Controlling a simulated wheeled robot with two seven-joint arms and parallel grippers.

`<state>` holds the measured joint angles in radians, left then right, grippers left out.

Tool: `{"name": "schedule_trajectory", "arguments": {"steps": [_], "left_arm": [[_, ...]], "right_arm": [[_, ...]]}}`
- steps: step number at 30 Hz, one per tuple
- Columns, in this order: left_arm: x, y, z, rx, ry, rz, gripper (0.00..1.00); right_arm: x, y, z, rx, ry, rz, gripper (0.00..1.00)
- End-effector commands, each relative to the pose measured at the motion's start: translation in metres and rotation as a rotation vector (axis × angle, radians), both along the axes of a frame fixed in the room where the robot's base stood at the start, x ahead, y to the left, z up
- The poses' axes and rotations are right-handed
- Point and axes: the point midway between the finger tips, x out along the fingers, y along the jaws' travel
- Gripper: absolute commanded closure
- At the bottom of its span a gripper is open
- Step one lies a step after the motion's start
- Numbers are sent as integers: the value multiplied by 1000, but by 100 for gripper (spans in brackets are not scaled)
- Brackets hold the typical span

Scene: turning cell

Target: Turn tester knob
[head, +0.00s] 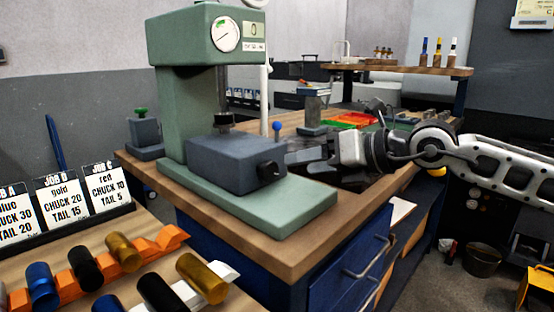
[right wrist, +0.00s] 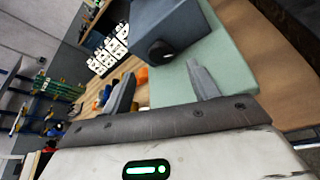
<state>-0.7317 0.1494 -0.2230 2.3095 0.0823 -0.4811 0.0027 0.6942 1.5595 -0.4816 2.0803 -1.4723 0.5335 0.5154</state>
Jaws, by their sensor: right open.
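The tester (head: 175,115) is a green press-like machine with a dial and a small display at its top. A grey block (head: 230,155) sits on its green base, and a black knob (head: 268,172) is on the block's front right. My right gripper (head: 292,157) reaches in from the right, just beside the block. In the right wrist view the open, empty gripper (right wrist: 160,68) points at the block, with the knob (right wrist: 163,51) roughly ahead between the fingertips. No contact with the knob can be made out. My left gripper is not in view.
The tester stands on a wooden bench (head: 285,254) with blue drawers. Job cards (head: 60,205) and several coloured cylinders on holders lie at the front left. An orange tray (head: 358,119) is farther back.

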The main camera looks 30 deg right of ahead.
Motion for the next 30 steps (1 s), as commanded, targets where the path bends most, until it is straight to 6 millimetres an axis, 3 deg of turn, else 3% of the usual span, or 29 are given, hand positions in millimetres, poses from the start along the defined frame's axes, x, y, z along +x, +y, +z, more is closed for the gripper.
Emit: {"name": "schedule_trajectory", "arguments": {"steps": [12, 26, 30], "left_arm": [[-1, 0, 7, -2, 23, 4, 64], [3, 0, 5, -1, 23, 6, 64], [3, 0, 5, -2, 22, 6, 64]], "right_arm": [[51, 30, -20, 3, 0, 1, 40], [62, 35, -26, -4, 0, 0, 40], [61, 35, -26, -3, 0, 0, 76]]}}
